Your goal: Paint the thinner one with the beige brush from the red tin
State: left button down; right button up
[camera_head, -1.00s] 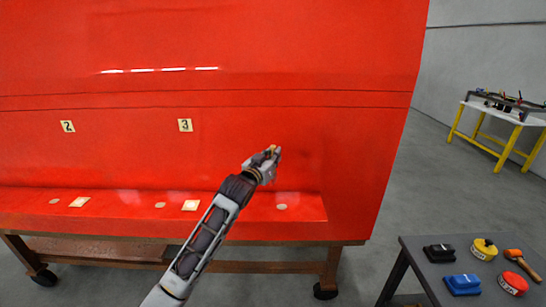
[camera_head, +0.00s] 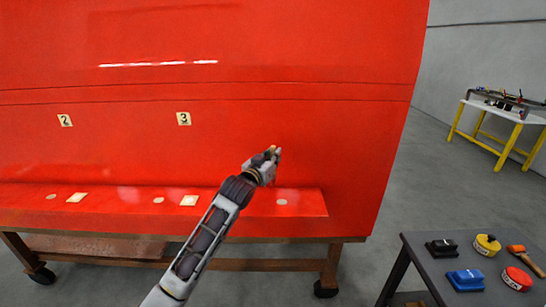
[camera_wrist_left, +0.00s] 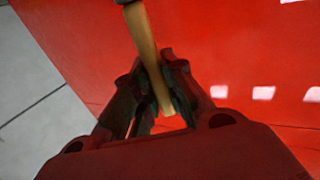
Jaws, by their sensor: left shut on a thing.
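My left gripper (camera_head: 270,160) is shut on a brush (camera_wrist_left: 144,42). In the left wrist view its beige wooden handle runs between the fingers, with a grey metal band at the top edge; its bristles are out of view. In the head view the gripper is in front of the large red nosecone (camera_head: 250,45), right of label 3; I cannot tell if the brush touches it. Which part is the thinner one cannot be told. My right gripper is not in view.
A white-topped table with yellow legs (camera_head: 493,109) stands far right. Floor between is clear.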

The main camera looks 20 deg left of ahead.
pick_arm(q)
jog(key=shift+f+b, duration=0.8)
jog(key=shift+f, duration=0.35)
jog(key=shift+r, duration=0.1)
